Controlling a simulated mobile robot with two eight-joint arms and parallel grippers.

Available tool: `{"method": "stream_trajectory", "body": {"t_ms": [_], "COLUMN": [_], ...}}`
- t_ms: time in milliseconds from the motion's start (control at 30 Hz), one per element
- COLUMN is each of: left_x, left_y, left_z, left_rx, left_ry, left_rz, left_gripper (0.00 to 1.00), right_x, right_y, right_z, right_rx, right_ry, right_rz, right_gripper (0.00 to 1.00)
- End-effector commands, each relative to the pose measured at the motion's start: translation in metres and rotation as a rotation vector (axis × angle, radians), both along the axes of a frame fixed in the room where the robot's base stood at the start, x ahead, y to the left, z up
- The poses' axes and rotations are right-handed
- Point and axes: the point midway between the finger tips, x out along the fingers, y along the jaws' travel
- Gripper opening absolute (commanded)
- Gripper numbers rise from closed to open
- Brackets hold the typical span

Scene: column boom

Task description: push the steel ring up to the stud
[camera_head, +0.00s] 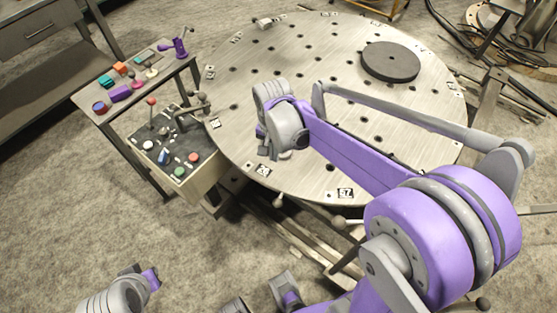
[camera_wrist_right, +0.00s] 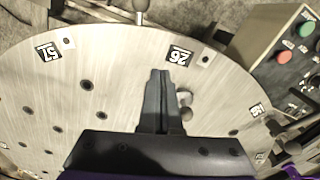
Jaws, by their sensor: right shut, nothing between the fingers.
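My right gripper (camera_wrist_right: 160,76) is shut in the right wrist view, its two dark fingers together with nothing between them. It points down over the round perforated steel table (camera_head: 235,155). A small pale metal piece (camera_wrist_right: 184,97) shows just right of the fingers, partly hidden by them; I cannot tell whether it is the ring or the stud, nor whether the fingers touch it. In the head view my right forearm and wrist cover that part of the table. I cannot make out the steel ring or stud there. My left gripper is not clearly in view.
A thick dark disc (camera_head: 391,62) with a small central hole lies at the table's far right. A control box (camera_head: 180,158) with coloured buttons and levers stands by the left edge, next to a side shelf (camera_head: 130,80) with coloured parts. Most of the tabletop is bare.

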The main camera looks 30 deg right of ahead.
Motion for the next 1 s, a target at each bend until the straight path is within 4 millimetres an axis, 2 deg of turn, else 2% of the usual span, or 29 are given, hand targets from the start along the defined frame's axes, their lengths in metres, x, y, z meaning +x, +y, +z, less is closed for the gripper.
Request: {"method": "stream_trajectory", "body": {"t_ms": [433, 700, 1000], "left_x": [-0.002, -0.001, -0.001], "left_y": [0.000, 0.000, 0.000], "left_z": [-0.013, -0.009, -0.009], "left_rx": [0.000, 0.000, 0.000], "left_ry": [0.005, 0.003, 0.003], "left_rz": [0.000, 0.000, 0.000], "left_gripper": [0.00, 0.00, 0.00], "right_x": [0.000, 0.023, 0.026], "right_y": [0.000, -0.027, -0.031], "right_z": [-0.092, -0.090, -0.090], "right_rx": [0.000, -0.001, 0.000], "right_ry": [0.000, -0.001, 0.000], "right_rz": [-0.001, -0.001, -0.001], "right_gripper": [0.00, 0.00, 0.00]}}
